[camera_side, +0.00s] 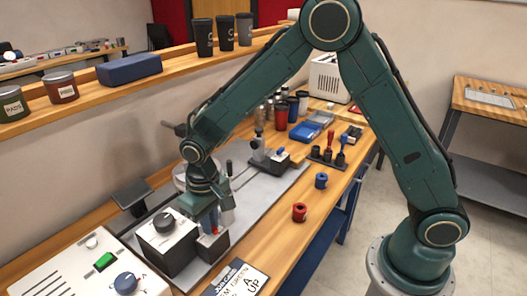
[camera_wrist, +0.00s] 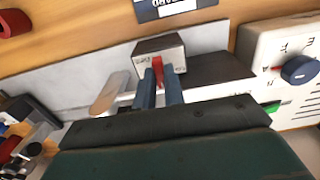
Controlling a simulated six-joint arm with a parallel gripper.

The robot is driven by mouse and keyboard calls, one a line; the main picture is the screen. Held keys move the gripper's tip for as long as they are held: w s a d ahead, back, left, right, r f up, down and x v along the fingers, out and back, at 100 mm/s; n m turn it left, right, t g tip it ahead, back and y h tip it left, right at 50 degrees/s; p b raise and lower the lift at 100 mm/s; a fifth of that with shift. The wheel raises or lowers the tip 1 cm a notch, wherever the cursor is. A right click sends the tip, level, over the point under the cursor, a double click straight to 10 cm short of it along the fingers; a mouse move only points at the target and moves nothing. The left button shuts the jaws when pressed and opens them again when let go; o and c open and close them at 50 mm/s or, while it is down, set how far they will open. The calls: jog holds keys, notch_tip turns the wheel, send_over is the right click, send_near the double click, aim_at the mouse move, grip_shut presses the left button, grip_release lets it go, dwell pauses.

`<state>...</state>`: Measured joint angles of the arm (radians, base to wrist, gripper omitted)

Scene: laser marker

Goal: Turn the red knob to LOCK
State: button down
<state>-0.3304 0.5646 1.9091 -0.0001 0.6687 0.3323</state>
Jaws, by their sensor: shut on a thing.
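The red knob (camera_wrist: 157,70) sits on the light front face of a small dark-topped box (camera_wrist: 158,45) in the wrist view. Small lettering stands on both sides of the knob, too small to read for sure. My gripper (camera_wrist: 159,88) is shut on the red knob, one blue-grey finger on each side. The knob looks upright, close to vertical in the wrist picture. In the side view my gripper (camera_side: 213,222) reaches down to the small box beside a larger black block, and a bit of red shows between the fingers. The fingers hide part of the knob.
A black block with a round dial (camera_side: 164,224) stands close left of my gripper. A white control panel (camera_side: 75,270) with a green button and a blue knob (camera_side: 126,283) lies front left. Red (camera_side: 299,212) and blue (camera_side: 321,180) cylinders stand on the bench at right.

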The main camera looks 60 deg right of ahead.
jog(key=shift+r, duration=0.1)
dwell(0.3)
jog(key=c, duration=1.8)
grip_release()
jog(key=shift+o, duration=0.2)
notch_tip(320, 180, up, 14)
notch_tip(320, 180, up, 7)
